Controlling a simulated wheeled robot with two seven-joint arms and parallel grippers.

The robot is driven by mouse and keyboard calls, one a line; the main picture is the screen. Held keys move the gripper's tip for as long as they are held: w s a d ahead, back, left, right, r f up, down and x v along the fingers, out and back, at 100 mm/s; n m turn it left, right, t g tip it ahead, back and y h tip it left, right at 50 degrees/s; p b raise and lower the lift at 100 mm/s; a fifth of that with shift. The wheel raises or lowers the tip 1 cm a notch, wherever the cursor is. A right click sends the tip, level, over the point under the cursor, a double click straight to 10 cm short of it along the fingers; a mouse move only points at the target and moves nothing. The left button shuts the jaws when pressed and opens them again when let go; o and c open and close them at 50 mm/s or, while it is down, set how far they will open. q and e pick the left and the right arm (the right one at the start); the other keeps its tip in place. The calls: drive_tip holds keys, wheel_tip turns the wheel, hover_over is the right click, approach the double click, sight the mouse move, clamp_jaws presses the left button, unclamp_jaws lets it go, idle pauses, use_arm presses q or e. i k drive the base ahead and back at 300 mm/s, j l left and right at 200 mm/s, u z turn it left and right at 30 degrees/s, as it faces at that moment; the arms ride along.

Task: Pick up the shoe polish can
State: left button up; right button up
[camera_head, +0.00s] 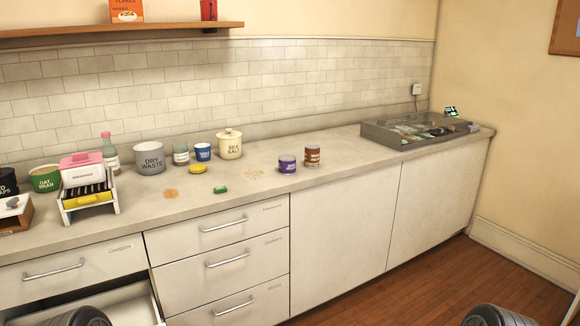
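No can in the head view has a label that I can read as shoe polish. A purple can (287,164) with a pale lid stands upright near the middle of the counter. A brown can (312,156) stands upright just right of it. A flat yellow tin (198,169) lies further left. I cannot tell which of these is the shoe polish can. Neither gripper shows; only dark rounded parts of my arms show at the bottom edge.
Behind stand a dry waste pot (150,159), a blue cup (203,152) and a sea salt jar (229,144). A grey tray (383,136) sits at the right. The counter (345,165) between the brown can and tray is clear. A lower-left drawer (128,306) is open.

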sight(286, 162)
drive_tip(key=z, duration=0.25)
drive_tip(key=i+j+z, duration=0.1)
drive_tip(key=i+z, duration=0.25)
drive_tip(key=i+j+z, duration=0.1)
drive_tip(key=z, duration=0.25)
drive_tip(key=i+j+z, duration=0.3)
drive_tip(key=i+j, duration=0.25)
drive_tip(key=j, duration=0.15)
drive_tip(key=i+j+z, duration=0.15)
drive_tip(key=j, duration=0.25)
drive_tip(key=i+j, duration=0.3)
drive_tip(key=j+z, duration=0.05)
drive_tip(key=j, duration=0.05)
